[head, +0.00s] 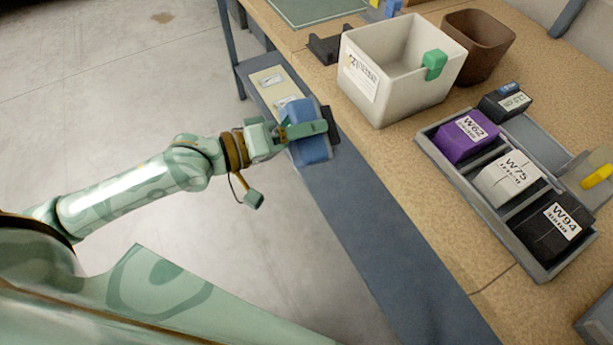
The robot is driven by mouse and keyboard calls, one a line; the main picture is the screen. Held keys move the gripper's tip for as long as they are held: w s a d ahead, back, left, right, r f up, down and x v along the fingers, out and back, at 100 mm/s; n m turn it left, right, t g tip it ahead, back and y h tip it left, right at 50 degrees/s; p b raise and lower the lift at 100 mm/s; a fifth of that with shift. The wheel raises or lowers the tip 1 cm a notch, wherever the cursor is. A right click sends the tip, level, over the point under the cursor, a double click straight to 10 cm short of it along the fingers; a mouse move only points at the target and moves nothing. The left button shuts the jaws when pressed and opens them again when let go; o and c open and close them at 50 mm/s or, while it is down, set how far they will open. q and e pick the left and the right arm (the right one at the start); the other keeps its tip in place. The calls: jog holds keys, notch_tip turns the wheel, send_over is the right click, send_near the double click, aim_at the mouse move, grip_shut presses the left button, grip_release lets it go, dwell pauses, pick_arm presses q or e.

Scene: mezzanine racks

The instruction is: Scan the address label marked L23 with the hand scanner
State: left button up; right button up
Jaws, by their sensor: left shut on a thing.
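My left gripper (292,131) is shut on a blue block-like device (310,149) with dark parts, which looks like the hand scanner. It is held over the blue-grey front strip of the workbench, left of the cream bin. The fingers cover part of it. Just beyond it, a cream sheet (261,77) with small white labels lies on the strip, partly hidden by the device. The print on these labels is too small to read, so I cannot tell whether one is L23. My right gripper is not in view.
A cream bin (385,92) with a green clip and a brown bin (486,37) stand on the bench. A grey tray (447,177) holds boxes marked W62, W75 and W94. A dark holder (326,50) is near the bench edge. Bare floor lies to the left.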

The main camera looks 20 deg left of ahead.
aim_at(294, 99)
pick_arm(q)
jog(key=shift+n+t, duration=0.3)
jog(key=shift+t, duration=0.6)
jog(key=w+a+r, duration=0.2)
jog(key=r, duration=0.2)
jog(key=shift+w+a+r, duration=0.35)
jog(key=shift+w+a, duration=0.05)
jog(key=shift+w+r, duration=0.15)
jog(key=shift+w, duration=0.05)
jog(key=b+x, duration=0.2)
jog(key=x, duration=0.4)
jog(key=shift+w+d, duration=0.2)
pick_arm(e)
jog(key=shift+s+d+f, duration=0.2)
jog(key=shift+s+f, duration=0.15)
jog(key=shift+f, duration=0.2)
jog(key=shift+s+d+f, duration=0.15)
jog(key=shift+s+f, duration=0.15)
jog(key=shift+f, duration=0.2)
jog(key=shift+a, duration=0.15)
